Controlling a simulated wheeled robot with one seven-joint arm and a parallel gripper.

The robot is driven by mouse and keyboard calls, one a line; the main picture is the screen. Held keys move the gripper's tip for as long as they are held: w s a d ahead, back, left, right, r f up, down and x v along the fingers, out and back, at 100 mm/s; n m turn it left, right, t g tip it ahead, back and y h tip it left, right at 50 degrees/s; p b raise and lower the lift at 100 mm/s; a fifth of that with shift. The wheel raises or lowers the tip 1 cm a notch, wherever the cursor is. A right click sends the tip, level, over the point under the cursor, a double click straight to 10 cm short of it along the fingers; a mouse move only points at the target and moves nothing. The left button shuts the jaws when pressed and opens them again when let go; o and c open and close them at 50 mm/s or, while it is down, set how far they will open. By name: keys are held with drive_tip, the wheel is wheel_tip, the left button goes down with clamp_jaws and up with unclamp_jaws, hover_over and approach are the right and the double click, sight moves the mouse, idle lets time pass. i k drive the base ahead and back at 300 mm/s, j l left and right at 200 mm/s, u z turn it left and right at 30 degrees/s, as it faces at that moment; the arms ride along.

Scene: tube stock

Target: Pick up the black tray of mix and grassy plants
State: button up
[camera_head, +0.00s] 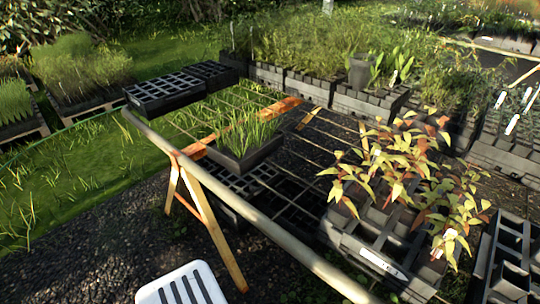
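A black tray (262,155) filled with upright green grassy plants (245,132) sits near the middle of a slatted rack table (290,205). The plants hide most of the inside of the tray, so the mix can hardly be seen. Its near corner points toward me, and its near walls are in plain view.
Black empty-celled trays (165,92) stand at the table's far left end. A long pale rail (235,205) runs along the near side, above wooden trestle legs (222,240). A leafy orange-green plant (400,165) in a dark crate (345,235) stands to the right. Planted crates (360,103) line the back.

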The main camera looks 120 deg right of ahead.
sight(240, 150)
drive_tip(key=z, duration=4.8)
